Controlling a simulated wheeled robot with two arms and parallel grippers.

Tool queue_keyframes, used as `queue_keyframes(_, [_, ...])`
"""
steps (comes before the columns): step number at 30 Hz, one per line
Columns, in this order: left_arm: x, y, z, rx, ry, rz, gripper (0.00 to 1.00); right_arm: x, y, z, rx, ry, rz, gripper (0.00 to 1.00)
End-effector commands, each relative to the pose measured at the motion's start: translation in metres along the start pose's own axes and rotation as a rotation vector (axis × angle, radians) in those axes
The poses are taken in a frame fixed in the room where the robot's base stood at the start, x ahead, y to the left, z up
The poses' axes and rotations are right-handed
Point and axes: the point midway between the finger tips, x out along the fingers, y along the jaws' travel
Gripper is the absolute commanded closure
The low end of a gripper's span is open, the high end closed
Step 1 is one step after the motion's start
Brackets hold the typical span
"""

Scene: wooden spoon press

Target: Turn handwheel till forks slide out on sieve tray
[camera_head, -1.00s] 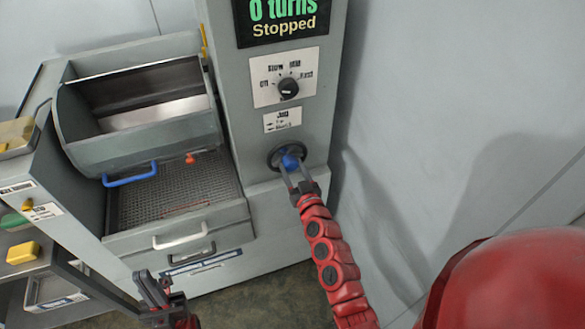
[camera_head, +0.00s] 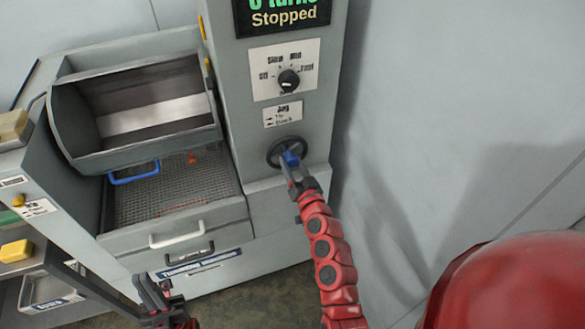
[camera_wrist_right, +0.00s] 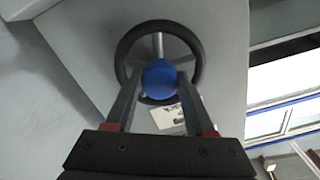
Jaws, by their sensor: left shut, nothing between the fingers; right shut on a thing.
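The handwheel (camera_head: 273,152) is a black ring on the grey column, with a blue knob (camera_head: 290,157). My right gripper (camera_head: 291,163) is shut on the blue knob; the right wrist view shows the knob (camera_wrist_right: 160,78) between its fingers, in front of the wheel rim (camera_wrist_right: 122,55). The sieve tray (camera_head: 135,203) is a mesh floor under a tilted, open grey drum (camera_head: 150,150). A small red-orange piece (camera_head: 191,158) shows at the mesh's back; I cannot tell whether it is a fork. My left gripper (camera_head: 152,285) is shut and empty, low in front of the machine.
The display (camera_head: 282,15) reads "Stopped", its upper line partly cut off. A black dial (camera_head: 288,80) sits below it. A blue handle (camera_head: 133,173) is on the drum and a white handle (camera_head: 178,235) on the tray front. Shelves with yellow blocks (camera_head: 15,250) stand at left.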

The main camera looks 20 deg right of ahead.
Motion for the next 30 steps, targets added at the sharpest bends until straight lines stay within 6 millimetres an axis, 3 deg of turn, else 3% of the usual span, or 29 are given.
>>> queue_keyframes(12, [-0.025,0.001,0.004,0.000,0.000,0.000,1.00,-0.001,0.002,0.004,0.397,-0.001,0.004,1.00])
queue_keyframes(30, [-0.041,0.002,0.007,0.000,0.000,0.000,1.00,0.000,0.000,0.001,0.890,0.000,0.003,1.00])
